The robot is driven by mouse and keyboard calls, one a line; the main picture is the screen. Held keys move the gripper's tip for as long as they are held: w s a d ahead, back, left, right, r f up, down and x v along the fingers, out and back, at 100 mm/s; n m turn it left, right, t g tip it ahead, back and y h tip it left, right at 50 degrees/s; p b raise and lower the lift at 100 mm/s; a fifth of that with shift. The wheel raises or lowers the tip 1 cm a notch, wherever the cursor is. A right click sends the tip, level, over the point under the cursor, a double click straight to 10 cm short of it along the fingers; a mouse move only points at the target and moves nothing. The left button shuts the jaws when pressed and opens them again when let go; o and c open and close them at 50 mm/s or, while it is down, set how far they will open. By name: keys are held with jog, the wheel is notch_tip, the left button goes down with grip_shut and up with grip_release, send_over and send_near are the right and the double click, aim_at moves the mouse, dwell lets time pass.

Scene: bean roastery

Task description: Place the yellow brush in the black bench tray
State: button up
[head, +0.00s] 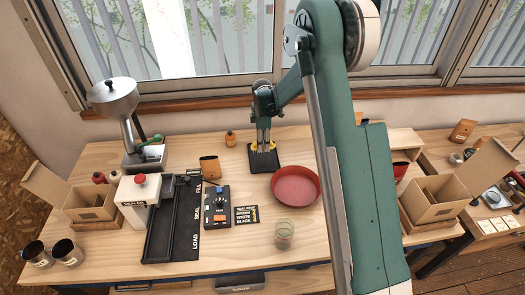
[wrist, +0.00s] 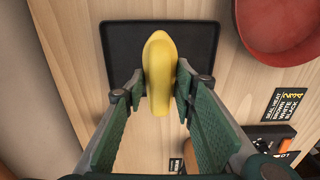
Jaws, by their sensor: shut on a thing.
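The yellow brush (wrist: 160,62) is between the fingers of my gripper (wrist: 158,90) in the wrist view, and the gripper is shut on it. The black bench tray (wrist: 198,42) lies behind the brush in that view. The brush overlaps the tray's middle, and its near end reaches past the tray's near edge in the picture. In the head view my gripper (head: 264,148) points down over the black tray (head: 266,168), with small bits of yellow beside the fingers. I cannot tell whether the brush touches the tray.
A red bowl (head: 296,186) stands just right of the tray. A small orange bottle (head: 230,139) and a brown cup (head: 210,168) are to the left. A control box (head: 216,206), a label card (head: 246,215) and a glass (head: 284,234) are nearer the front.

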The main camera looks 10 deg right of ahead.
jog(key=shift+f, duration=0.45)
jog(key=shift+f, duration=1.85)
jog(key=shift+f, duration=0.2)
jog(key=o, duration=1)
jog(key=shift+c, duration=0.2)
jog(key=shift+r, duration=0.25)
notch_tip(320, 180, up, 12)
jog(key=shift+f+b, duration=0.1)
jog(key=shift+b, duration=0.3)
